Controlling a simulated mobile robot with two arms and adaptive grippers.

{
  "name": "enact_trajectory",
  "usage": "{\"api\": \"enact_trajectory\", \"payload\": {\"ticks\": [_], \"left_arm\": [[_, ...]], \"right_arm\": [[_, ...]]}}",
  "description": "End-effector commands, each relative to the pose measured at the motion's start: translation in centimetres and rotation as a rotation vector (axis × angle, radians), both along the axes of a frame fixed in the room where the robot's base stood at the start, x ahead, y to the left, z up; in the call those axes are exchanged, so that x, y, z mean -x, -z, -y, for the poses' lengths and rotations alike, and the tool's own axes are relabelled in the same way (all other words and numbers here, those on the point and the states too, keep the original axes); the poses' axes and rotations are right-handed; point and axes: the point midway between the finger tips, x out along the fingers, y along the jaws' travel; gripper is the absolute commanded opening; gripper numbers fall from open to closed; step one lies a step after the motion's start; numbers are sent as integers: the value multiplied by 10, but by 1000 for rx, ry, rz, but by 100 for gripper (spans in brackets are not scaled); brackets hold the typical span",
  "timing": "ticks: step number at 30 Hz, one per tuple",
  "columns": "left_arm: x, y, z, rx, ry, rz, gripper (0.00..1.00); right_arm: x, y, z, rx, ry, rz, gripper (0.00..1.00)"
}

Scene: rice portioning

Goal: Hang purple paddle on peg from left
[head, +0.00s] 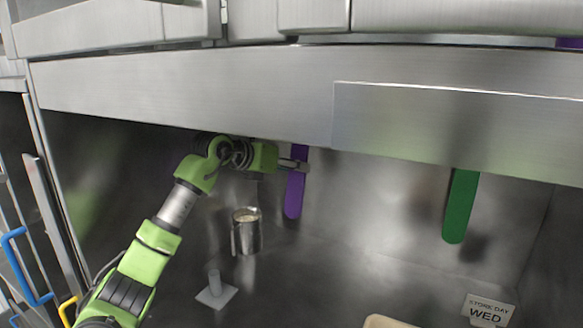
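The purple paddle (293,195) hangs upright below the steel panel, its upper end hidden behind the panel's lower edge. My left gripper (293,164) reaches in from the left and its fingers are shut on the paddle just under that edge. The peg is not visible, so I cannot tell whether the paddle touches it. My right gripper is out of view.
A green paddle (460,207) hangs below the panel (230,88) at the right. A metal cup (246,236) with pale contents, a small stand (215,291) and a "WED" sign (487,310) are lower down. A blue handle (22,265) is at far left.

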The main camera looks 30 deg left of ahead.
Motion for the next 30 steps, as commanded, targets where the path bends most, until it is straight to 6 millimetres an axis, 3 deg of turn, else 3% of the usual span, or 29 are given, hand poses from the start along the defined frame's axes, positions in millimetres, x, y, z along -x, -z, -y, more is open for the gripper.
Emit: {"api": "enact_trajectory", "payload": {"ticks": [3,4,6,19,30], "left_arm": [[0,2,0,0,1,-4,15],[0,2,0,-1,0,-5,43],[0,2,0,-1,0,-5,57],[6,-1,-3,-1,-1,-3,57],[71,-30,-17,-5,-4,-3,57]], "right_arm": [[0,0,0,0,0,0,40],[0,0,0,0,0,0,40],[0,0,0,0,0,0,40],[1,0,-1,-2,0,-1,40],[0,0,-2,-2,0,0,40]]}}
